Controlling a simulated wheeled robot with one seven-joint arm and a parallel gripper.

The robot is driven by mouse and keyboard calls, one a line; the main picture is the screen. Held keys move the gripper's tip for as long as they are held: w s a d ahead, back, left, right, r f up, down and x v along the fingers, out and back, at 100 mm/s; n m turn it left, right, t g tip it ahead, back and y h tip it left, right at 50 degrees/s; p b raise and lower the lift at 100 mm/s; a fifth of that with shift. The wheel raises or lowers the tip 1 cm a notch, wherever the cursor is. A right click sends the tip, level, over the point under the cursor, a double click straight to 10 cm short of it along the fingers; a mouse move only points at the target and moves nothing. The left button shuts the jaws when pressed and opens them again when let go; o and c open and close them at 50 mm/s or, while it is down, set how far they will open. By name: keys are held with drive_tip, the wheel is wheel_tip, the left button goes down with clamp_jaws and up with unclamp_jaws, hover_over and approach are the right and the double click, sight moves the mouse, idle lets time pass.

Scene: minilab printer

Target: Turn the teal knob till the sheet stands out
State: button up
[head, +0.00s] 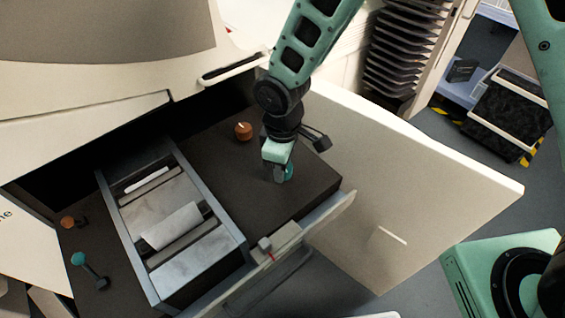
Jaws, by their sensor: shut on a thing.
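The teal knob (289,171) stands on the dark top of the pulled-out drawer, right of the paper path, and is partly hidden by my gripper. My gripper (281,175) points down onto it and is shut on it. A white sheet (172,226) shows in the framed paper path at the left, slanted between the rollers. How far it stands out is hard to tell from here.
An orange knob (243,131) stands behind my gripper. At the left are another orange knob (68,222) and a teal-headed lever (79,259). An open cream door (420,185) spreads to the right.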

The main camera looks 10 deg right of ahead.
drive_tip(key=o, duration=1)
wheel_tip(320, 180, up, 18)
drive_tip(key=shift+f+b, duration=0.2)
drive_tip(key=shift+b, duration=0.1)
